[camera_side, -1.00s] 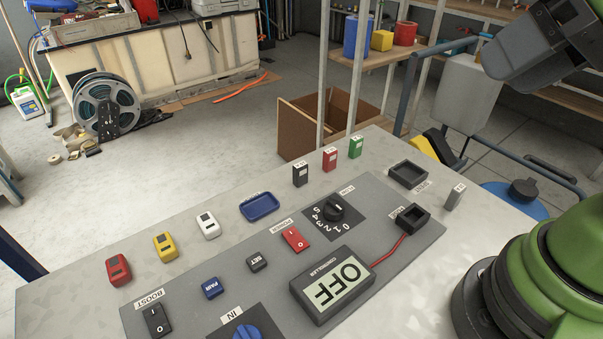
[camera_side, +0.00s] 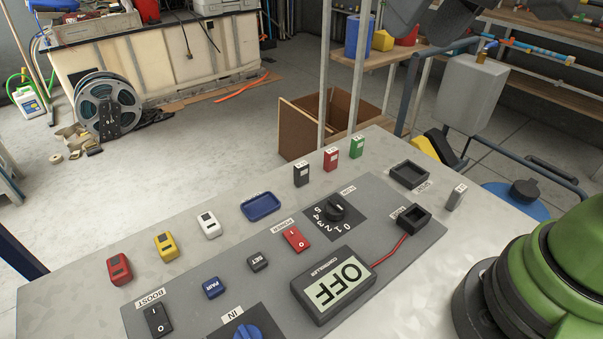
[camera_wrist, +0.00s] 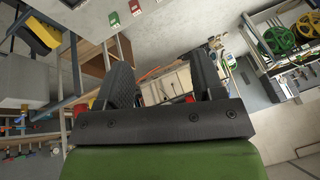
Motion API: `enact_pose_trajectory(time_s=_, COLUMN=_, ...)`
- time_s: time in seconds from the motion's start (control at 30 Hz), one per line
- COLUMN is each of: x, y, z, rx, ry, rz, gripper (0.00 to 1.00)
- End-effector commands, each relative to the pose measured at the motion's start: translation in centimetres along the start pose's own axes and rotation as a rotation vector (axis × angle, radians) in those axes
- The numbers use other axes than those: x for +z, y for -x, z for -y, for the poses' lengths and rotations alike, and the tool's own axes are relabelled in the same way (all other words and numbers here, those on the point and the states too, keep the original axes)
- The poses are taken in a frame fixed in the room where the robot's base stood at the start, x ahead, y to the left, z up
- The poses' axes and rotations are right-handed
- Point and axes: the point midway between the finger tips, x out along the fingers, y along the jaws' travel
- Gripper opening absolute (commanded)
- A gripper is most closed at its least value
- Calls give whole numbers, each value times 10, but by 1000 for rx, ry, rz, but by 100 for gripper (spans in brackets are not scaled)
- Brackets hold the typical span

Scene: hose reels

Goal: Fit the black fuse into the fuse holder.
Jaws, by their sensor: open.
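The black fuse (camera_side: 301,174) stands upright at the panel table's far edge, first in a row with a red fuse (camera_side: 331,159) and a green fuse (camera_side: 357,147). The fuse holder looks to be the small black open socket (camera_side: 413,216) at the panel's right end, with a red wire to the controller; it looks empty. My gripper (camera_wrist: 160,64) is open in the wrist view, with nothing between its fingers, and is clear of the fuses. In the side view only dark parts of my arm's end show at the top edge; the fingertips are out of frame.
A black tray (camera_side: 409,175) lies behind the socket, and a grey block (camera_side: 456,197) stands to its right. The controller box (camera_side: 333,285), a dial (camera_side: 335,209), switches and a blue tray (camera_side: 261,206) occupy the table. Shelf posts rise behind the fuses.

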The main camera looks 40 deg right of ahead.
Motion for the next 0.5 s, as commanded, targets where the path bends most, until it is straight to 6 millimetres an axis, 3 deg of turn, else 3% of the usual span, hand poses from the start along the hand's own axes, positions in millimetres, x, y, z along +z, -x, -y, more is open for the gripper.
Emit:
enact_pose_trajectory(time_s=0.03, x=-15, y=-15, z=4, rx=17, ry=18, rz=38, gripper=62)
enact_pose_trajectory(time_s=0.2, x=-53, y=-69, z=15, rx=67, ry=79, rz=142, gripper=62)
enact_pose_trajectory(time_s=0.33, x=-71, y=-122, z=20, rx=105, ry=125, rz=221, gripper=62)
enact_pose_trajectory(time_s=0.5, x=-78, y=-193, z=21, rx=152, ry=181, rz=314, gripper=62)
